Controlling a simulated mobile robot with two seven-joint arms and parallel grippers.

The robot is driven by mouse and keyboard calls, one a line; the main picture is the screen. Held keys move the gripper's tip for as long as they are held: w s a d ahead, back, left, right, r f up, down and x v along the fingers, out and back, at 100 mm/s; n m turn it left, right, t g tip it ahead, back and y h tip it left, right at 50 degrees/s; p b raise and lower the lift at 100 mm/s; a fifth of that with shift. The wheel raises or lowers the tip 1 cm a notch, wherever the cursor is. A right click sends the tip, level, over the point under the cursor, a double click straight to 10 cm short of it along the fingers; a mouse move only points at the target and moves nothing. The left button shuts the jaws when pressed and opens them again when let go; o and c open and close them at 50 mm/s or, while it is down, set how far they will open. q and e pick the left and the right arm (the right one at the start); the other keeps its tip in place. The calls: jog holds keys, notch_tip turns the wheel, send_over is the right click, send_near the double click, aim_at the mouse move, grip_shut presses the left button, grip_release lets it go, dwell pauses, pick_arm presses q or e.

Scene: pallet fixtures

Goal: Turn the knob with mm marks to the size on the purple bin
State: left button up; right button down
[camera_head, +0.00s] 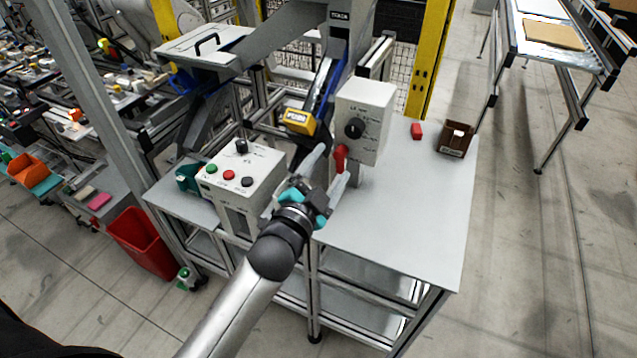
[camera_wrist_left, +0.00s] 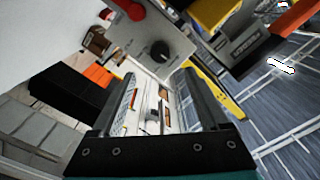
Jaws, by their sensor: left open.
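A white upright box (camera_head: 375,105) on the table carries a black knob (camera_head: 355,128) with small marks around it, too small to read. A red knob or lever (camera_head: 340,157) sits at its lower left. My left gripper (camera_head: 334,163) is open and empty, in front of this box and below the black knob. In the left wrist view the black knob (camera_wrist_left: 160,51) is beyond the fingers, apart from them. A second black knob (camera_head: 241,147) with marks is on the white button box (camera_head: 262,172). I cannot make out a clearly purple bin.
A teal bin (camera_head: 187,178) is left of the button box. The table's right front (camera_head: 410,220) is clear.

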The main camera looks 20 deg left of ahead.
pick_arm(q)
jog(key=shift+s+a, duration=0.1)
jog(key=shift+s, duration=2.2)
jog(key=s+f+n+g+b, duration=0.1)
jog(key=s+f+g+b, duration=0.15)
jog(key=f, duration=0.95)
jog(key=s+f+n+g+b, duration=0.1)
jog(key=s+f+g+b, duration=0.15)
jog(key=f, duration=0.95)
jog(key=s+f+n+g+b, duration=0.1)
jog(key=s+f+g+b, duration=0.2)
jog(key=f, duration=0.9)
jog(key=s+f+n+g+b, duration=0.2)
jog(key=s+f+g, duration=0.2)
jog(key=s+f, duration=0.9)
jog(key=s+a+f+n+g+b, duration=0.1)
jog(key=s+f+g+b, duration=0.2)
jog(key=s+f, duration=1)
jog(key=s+g, duration=0.2)
jog(key=s, duration=0.3)
jog(key=shift+n+y+b, duration=0.3)
jog(key=shift+n+b, duration=0.05)
jog(key=shift+n, duration=0.05)
jog(key=shift+a, duration=0.1)
